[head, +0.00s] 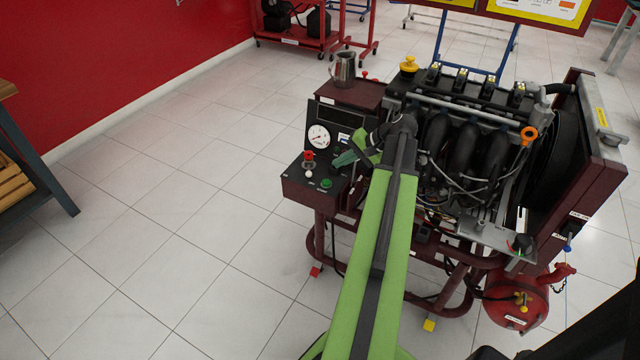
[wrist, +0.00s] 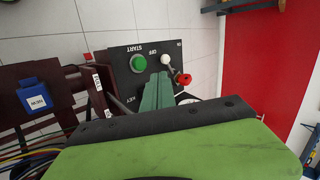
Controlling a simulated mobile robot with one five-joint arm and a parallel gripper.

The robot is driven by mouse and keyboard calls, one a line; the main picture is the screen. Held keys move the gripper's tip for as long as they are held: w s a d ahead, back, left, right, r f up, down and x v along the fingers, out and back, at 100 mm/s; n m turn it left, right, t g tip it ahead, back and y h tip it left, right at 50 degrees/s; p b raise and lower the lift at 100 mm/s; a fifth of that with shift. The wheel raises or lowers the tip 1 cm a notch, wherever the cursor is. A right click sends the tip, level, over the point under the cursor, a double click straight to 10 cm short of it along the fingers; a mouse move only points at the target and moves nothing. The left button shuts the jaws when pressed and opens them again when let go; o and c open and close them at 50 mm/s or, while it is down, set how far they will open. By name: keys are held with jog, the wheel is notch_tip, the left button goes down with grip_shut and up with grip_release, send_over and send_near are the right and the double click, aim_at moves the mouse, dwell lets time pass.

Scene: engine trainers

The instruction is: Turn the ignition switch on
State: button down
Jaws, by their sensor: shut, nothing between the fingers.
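The control panel (head: 297,186) is a dark sloped box on the left of the engine stand. It carries a white ball knob (head: 308,173), a red knob (head: 309,155) and a green button (head: 326,183). In the wrist view the panel (wrist: 120,60) shows START by the green button (wrist: 138,63), and OFF and ON near the white ball knob (wrist: 165,60). The red knob (wrist: 183,78) is lower right of it. I cannot tell which knob is the ignition switch or its setting. My gripper (head: 340,160) is shut and empty, its green fingertips (wrist: 161,78) just short of the white knob.
A round gauge (head: 318,136) sits on the upright panel behind the knobs. A metal jug (head: 344,69) stands on the box behind. The engine (head: 465,140) fills the right side, with a red tank (head: 515,305) below it. The tiled floor left is clear.

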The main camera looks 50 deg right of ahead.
aim_at(308, 166)
jog(key=shift+s+d, duration=0.1)
jog(key=b+x, duration=0.6)
jog(key=x, duration=0.3)
jog(key=shift+f+b, duration=0.2)
jog(key=shift+b, duration=0.15)
jog(key=shift+w+f, duration=0.1)
jog(key=shift+w, duration=0.3)
